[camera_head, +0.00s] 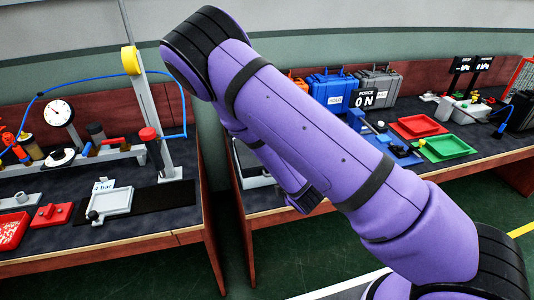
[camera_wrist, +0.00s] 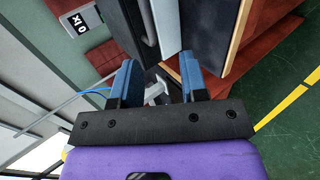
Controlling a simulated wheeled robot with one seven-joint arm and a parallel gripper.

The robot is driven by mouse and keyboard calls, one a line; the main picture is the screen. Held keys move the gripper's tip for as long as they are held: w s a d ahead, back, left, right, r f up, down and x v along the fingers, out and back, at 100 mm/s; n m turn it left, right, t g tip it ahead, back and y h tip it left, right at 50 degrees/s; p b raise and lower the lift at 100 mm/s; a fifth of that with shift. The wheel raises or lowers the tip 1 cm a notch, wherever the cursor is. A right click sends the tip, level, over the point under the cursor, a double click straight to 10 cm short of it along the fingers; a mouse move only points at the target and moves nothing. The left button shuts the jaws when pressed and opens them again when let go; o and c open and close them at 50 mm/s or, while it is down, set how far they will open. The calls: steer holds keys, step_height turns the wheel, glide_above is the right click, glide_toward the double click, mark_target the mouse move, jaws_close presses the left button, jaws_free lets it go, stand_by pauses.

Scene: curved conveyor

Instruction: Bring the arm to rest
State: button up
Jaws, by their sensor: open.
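My purple arm stretches across the middle of the head view, from the lower right up to a bend at the upper left, then down behind itself. My gripper (camera_wrist: 157,66) shows in the wrist view with its two blue-padded fingers apart and nothing held between them. In the wrist view, bench edges and dark surfaces lie beyond the fingertips, seen tilted.
A left bench (camera_head: 115,243) carries a dial gauge (camera_head: 58,113) and a red-topped post. A right bench (camera_head: 470,167) carries a blue case (camera_head: 331,88), a grey case (camera_head: 378,88), a red tray (camera_head: 418,126) and a green tray (camera_head: 445,147). Green floor (camera_head: 300,253) is clear in front.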

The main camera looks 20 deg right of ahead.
steer(key=s+d+r+m+g, duration=0.2)
steer(key=r+m, duration=0.4)
steer(key=r, duration=0.7)
steer(key=s+d+r+m+g, duration=0.2)
steer(key=r+m, duration=0.4)
steer(key=r, duration=0.7)
steer(key=s+d+r+m+g, duration=0.1)
steer(key=s+d+r+m, duration=0.1)
steer(key=s+r, duration=0.6)
steer(key=s+d+r+m, duration=0.2)
steer(key=s+r+m, duration=0.2)
steer(key=s+r, duration=0.5)
steer(key=s, duration=0.6)
steer(key=shift+g, duration=0.4)
